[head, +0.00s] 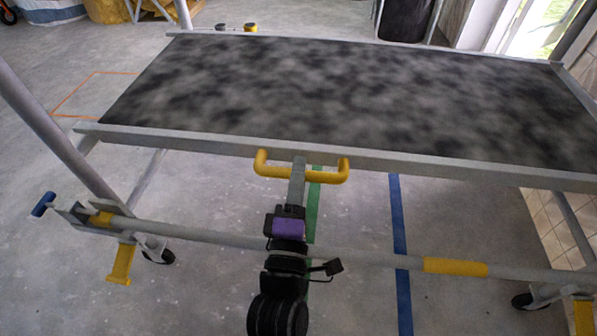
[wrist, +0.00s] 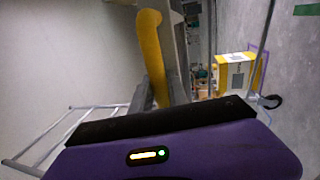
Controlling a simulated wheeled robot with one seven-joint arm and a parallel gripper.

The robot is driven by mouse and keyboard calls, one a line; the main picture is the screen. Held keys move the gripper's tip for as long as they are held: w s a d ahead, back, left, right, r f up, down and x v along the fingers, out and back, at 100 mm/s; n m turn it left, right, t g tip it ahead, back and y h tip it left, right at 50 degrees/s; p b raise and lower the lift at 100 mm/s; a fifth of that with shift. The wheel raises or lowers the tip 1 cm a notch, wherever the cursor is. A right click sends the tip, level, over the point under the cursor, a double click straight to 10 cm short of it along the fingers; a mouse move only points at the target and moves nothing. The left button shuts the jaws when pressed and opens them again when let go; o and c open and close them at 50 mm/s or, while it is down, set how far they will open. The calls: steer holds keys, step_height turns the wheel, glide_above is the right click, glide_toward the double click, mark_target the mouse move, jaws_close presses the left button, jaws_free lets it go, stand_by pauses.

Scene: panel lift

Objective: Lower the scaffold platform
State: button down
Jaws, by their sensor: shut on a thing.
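The scaffold platform (head: 350,95) is a dark mottled deck with a grey metal frame, level across the head view. A yellow handle (head: 330,178) sticks out from its near rail. My gripper (head: 298,165) is at the middle of the handle, its fingers reaching up from below. It is shut on the handle. In the wrist view the yellow handle (wrist: 151,50) rises between the grey fingers (wrist: 160,85). The exact contact is partly hidden behind the purple gripper body (wrist: 180,155).
A lower grey tube with a yellow sleeve (head: 455,267) runs across behind my arm. Castors (head: 155,252) stand at the frame's lower corners. A slanted grey post (head: 50,125) is at the left. Green and blue (head: 400,250) floor stripes pass below. Open floor lies at the left.

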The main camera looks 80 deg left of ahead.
steer(key=shift+w+f, duration=0.1)
steer(key=shift+f, duration=0.85)
steer(key=c, duration=1.3)
jaws_free()
steer(key=shift+r, duration=0.15)
steer(key=shift+r, duration=0.2)
steer(key=shift+d, duration=0.1)
steer(key=shift+d+r+p, duration=0.1)
steer(key=shift+p, duration=0.45)
steer(key=p+v, duration=0.6)
steer(key=v, duration=0.1)
steer(key=shift+s+d+f+p, duration=0.2)
steer(key=shift+s+p, duration=0.05)
steer(key=shift+p, duration=0.05)
